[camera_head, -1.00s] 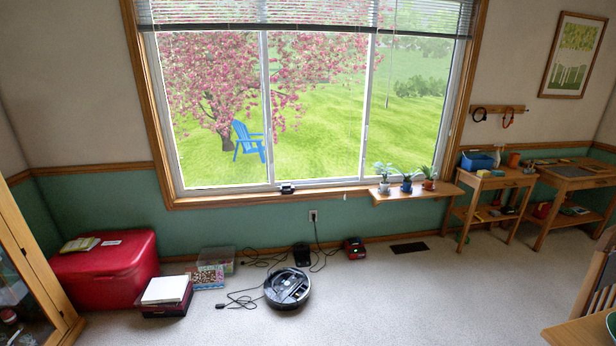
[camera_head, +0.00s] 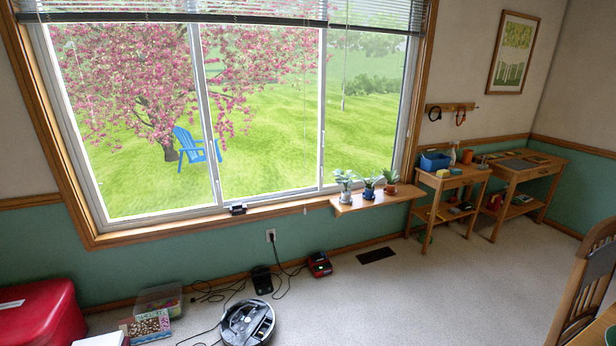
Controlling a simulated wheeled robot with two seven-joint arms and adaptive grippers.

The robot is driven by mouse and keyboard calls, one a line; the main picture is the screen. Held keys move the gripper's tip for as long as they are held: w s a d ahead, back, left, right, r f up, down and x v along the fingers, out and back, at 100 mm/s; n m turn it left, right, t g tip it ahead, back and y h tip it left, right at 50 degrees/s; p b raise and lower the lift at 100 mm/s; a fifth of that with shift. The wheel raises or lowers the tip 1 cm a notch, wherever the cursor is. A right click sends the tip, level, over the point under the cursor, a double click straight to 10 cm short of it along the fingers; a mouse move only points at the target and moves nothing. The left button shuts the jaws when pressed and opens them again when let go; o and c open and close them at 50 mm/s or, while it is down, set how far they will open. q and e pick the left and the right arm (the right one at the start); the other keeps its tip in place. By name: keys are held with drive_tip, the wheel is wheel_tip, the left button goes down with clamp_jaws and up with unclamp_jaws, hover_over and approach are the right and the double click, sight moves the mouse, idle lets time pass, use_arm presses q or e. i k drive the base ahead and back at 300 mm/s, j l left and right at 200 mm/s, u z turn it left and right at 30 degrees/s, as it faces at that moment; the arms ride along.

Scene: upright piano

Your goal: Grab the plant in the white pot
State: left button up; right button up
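The plant in the white pot (camera_head: 345,186) stands upright on a small wooden shelf (camera_head: 377,202) below the window's right part. It is the leftmost of three potted plants there. A plant in a blue pot (camera_head: 369,188) is in the middle, and a plant in a reddish pot (camera_head: 390,183) is on the right. The white pot looks pale and small at this distance. Neither of my grippers shows in the head view.
A robot vacuum (camera_head: 248,323) and cables lie on the floor below the window. A red charger-like box (camera_head: 319,264) sits near the wall. A wooden side table (camera_head: 452,182) stands right of the shelf, and a chair (camera_head: 583,285) is at right. Carpet before the shelf is clear.

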sight(345, 194)
drive_tip(key=i+l+z, duration=0.1)
drive_tip(key=i+z, duration=0.3)
drive_tip(key=i+j+z, duration=0.1)
drive_tip(key=i+z, duration=0.35)
drive_tip(key=i+l+z, duration=0.1)
drive_tip(key=i+z, duration=0.2)
drive_tip(key=i, duration=0.6)
drive_tip(key=i+l+u, duration=0.3)
drive_tip(key=i+l, duration=0.3)
drive_tip(key=i+l+u, duration=0.3)
drive_tip(key=i+l, duration=0.25)
drive_tip(key=l, duration=0.2)
